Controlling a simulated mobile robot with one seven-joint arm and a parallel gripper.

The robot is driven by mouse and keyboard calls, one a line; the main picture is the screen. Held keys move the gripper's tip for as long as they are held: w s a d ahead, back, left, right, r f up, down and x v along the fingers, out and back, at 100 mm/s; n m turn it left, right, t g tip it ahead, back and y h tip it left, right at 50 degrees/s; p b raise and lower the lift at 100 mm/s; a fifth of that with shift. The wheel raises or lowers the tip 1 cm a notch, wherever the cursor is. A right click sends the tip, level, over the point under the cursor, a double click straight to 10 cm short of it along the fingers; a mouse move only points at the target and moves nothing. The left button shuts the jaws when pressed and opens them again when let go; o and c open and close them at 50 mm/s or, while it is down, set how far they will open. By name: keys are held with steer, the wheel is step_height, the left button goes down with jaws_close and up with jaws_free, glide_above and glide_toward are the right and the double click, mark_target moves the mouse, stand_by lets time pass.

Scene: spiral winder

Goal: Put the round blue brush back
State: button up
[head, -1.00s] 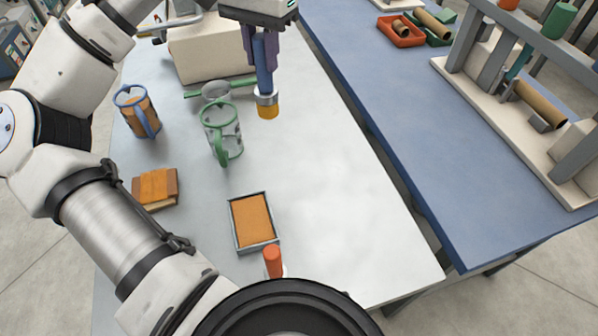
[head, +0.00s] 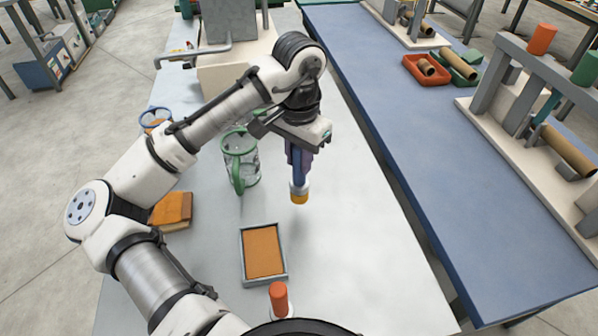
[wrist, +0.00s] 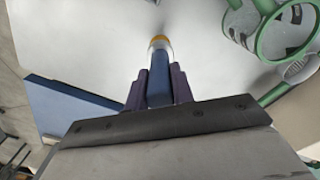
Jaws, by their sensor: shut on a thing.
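My gripper (head: 299,158) is shut on the blue handle of the round brush (head: 299,185), which hangs upright with its metal collar and yellow-orange tip down, above the white table. In the wrist view, the brush (wrist: 160,72) sits between the purple fingers of my gripper (wrist: 158,92). A green-rimmed clear cup (head: 237,172) stands left of the brush, apart from it; this cup (wrist: 262,42) is at the upper right in the wrist view. A blue-rimmed cup (head: 154,112) with orange inside stands further left, partly hidden by my arm.
A grey tray (head: 284,262) with an orange pad lies in front of the brush. An orange-brown block (head: 172,211) lies left. A red-orange peg (head: 278,298) stands near the front. The white table (head: 370,240) is clear to the right, beside a blue bench (head: 440,190).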

mark_target(299, 175)
steer(key=shift+f, duration=2.55)
steer(key=shift+f, duration=0.15)
steer(key=o, duration=1)
step_height(299, 175, up, 12)
steer(key=shift+r+b, duration=0.25)
steer(key=shift+b, duration=0.25)
